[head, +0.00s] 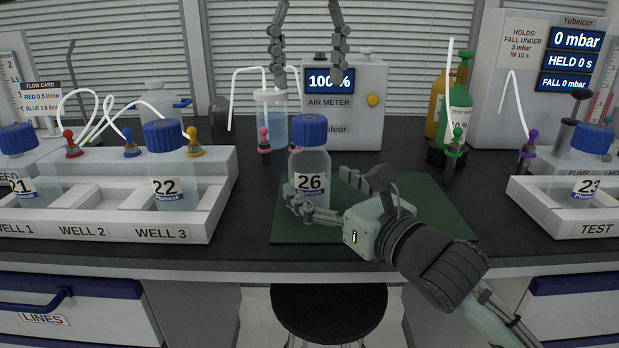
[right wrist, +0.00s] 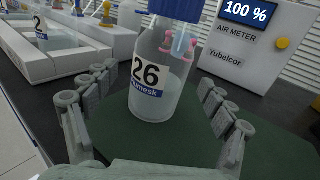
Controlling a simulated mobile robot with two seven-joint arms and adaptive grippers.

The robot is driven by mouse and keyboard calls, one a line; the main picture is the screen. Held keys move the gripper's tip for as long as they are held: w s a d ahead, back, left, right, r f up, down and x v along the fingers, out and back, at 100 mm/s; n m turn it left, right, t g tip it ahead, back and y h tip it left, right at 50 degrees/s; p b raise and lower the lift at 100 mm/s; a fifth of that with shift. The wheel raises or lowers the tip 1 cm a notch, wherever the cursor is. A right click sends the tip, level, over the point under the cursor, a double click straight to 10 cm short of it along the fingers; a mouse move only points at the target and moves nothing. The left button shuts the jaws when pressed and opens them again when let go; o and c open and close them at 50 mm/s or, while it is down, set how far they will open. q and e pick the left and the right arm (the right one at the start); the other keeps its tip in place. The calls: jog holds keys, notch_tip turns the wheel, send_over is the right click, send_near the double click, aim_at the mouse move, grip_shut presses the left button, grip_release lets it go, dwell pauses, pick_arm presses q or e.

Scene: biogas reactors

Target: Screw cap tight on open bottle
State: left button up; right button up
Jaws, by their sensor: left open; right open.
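Bottle 26 (head: 311,170) is clear, holds some liquid and stands upright on the green mat (head: 420,215). A blue cap (head: 311,131) sits on its neck; I cannot tell how tight it is. The bottle also shows in the right wrist view (right wrist: 155,95), its cap cut off by the top edge. My right gripper (head: 322,194) is low at the bottle, open, with its fingers on either side. In the right wrist view gaps show between the bottle and both fingers. My left gripper (head: 308,74) is open and empty, pointing down above the cap.
An air meter (head: 345,110) reading 100 % and a tubed jar (head: 270,120) stand behind the bottle. At left, a white well rack (head: 110,225) holds bottles 21 (head: 20,170) and 22 (head: 170,175). Bottle 23 (head: 585,175) stands at right.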

aim_at(310, 176)
jog(key=shift+x, duration=1.75)
jog(key=shift+c, duration=0.6)
